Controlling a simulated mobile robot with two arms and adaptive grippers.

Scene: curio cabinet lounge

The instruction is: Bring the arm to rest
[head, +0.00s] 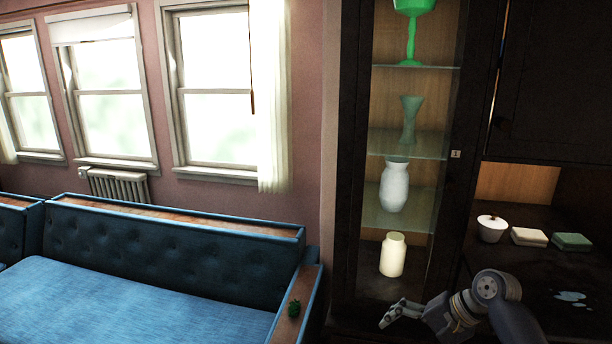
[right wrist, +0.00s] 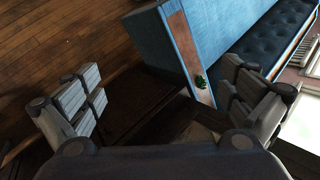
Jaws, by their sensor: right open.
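My right gripper (head: 400,313) is in the lower right of the head view, in front of the base of the dark cabinet. In the right wrist view its two fingers (right wrist: 165,100) stand wide apart with nothing between them. Its arm comes in from the lower right and is bent at the wrist. My left gripper does not show in either view.
A dark cabinet (head: 345,150) holds a green goblet (head: 411,30), a green vase (head: 410,118), a white vase (head: 394,187) and a cream jar (head: 392,254). A blue sofa (head: 150,240) stands left.

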